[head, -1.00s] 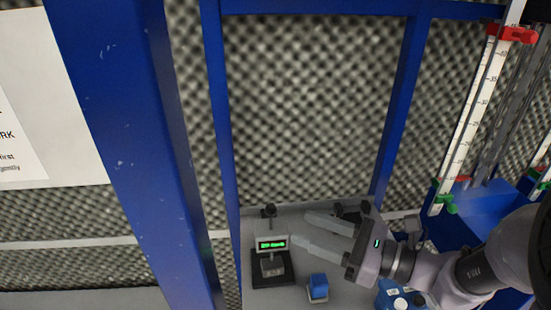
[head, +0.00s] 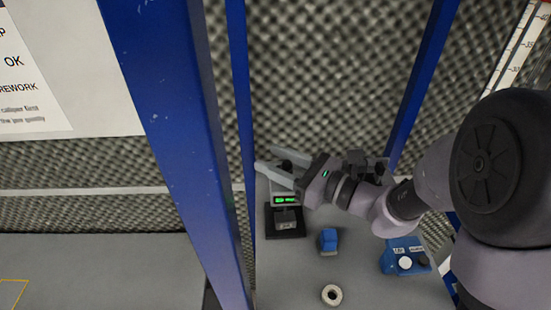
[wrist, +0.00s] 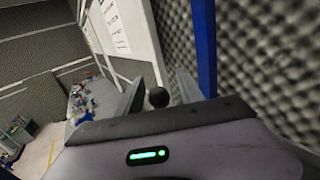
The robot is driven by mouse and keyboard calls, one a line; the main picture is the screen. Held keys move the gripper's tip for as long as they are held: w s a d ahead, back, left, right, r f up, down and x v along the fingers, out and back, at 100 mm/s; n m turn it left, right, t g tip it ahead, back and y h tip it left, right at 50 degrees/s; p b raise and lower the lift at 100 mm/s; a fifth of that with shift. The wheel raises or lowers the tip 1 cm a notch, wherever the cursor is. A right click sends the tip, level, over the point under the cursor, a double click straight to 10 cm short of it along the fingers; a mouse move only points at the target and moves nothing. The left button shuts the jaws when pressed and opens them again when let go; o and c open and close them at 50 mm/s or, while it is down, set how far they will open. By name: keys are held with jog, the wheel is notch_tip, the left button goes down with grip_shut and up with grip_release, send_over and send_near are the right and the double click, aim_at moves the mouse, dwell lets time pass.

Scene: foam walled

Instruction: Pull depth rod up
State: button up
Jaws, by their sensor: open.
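The depth gauge (head: 285,200) stands on the grey bench, with a lit green display and a dark base. Its depth rod ends in a round black knob (wrist: 158,97), which shows between my two fingers in the wrist view. My gripper (head: 266,158) is open over the top of the gauge, with a finger on either side of the knob. I see a gap beside the knob, and the fingers are not closed on it. The rod below the knob is hidden by my gripper.
A blue block (head: 328,240) lies right of the gauge. A blue button box (head: 405,257) stands further right, and a pale ring (head: 332,295) lies in front. A blue post (head: 185,150) rises at the left. Foam wall stands behind.

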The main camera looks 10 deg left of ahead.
grip_shut()
dwell(1.3)
